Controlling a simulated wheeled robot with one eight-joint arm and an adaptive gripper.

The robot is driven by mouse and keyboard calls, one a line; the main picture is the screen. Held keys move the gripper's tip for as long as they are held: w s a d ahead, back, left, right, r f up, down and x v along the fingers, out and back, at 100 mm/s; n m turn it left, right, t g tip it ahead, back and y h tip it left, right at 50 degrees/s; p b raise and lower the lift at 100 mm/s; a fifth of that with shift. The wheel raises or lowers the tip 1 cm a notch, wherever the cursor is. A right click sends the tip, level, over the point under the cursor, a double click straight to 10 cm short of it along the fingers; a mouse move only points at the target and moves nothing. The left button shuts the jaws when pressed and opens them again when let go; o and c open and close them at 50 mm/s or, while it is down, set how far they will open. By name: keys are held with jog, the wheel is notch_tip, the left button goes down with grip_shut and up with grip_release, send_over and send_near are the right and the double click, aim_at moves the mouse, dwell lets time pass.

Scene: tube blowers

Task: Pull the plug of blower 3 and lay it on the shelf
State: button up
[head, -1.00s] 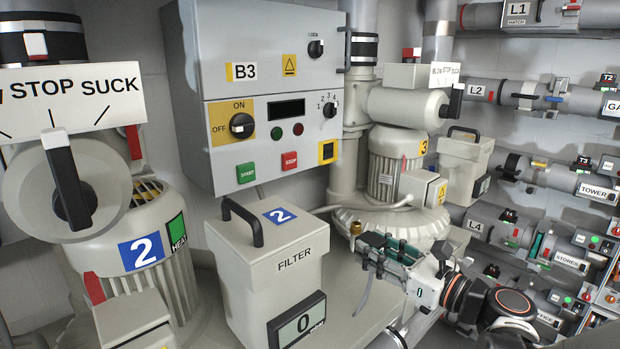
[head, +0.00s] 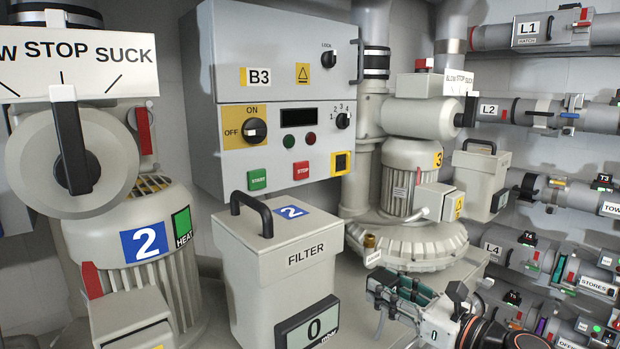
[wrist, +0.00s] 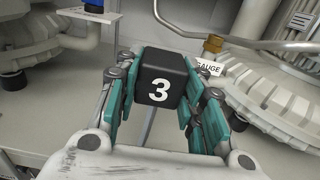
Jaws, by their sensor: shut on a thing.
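The plug (wrist: 162,80) is a black block with a white 3, held between the teal-padded fingers of my gripper (wrist: 162,88) in the wrist view. A grey cable (wrist: 147,125) shows below it. In the head view my gripper (head: 392,290) is at the lower middle, right of the filter box and in front of blower 3 (head: 408,170); the plug is hard to make out there. Blower 3 is a beige motor on a round ribbed housing, with a yellow 3 label. A pale flat surface (wrist: 65,95) lies below the gripper; I cannot tell whether it is the shelf.
A brass fitting (head: 369,243) with a GAUGE tag (wrist: 208,67) stands close by the gripper. The filter box (head: 265,265) and blower 2 (head: 140,230) are at left. Cabinet B3 (head: 285,90) hangs behind. Pipes with valves (head: 530,115) line the right wall.

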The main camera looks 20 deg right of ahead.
jog(key=b, duration=0.6)
send_over(384, 342)
jog(key=shift+w+a+f, duration=0.1)
jog(key=shift+f, duration=3.5)
jog(key=shift+f+b, duration=2)
jog(key=shift+b, duration=0.2)
jog(key=o, duration=1.4)
jog(key=shift+v, duration=8)
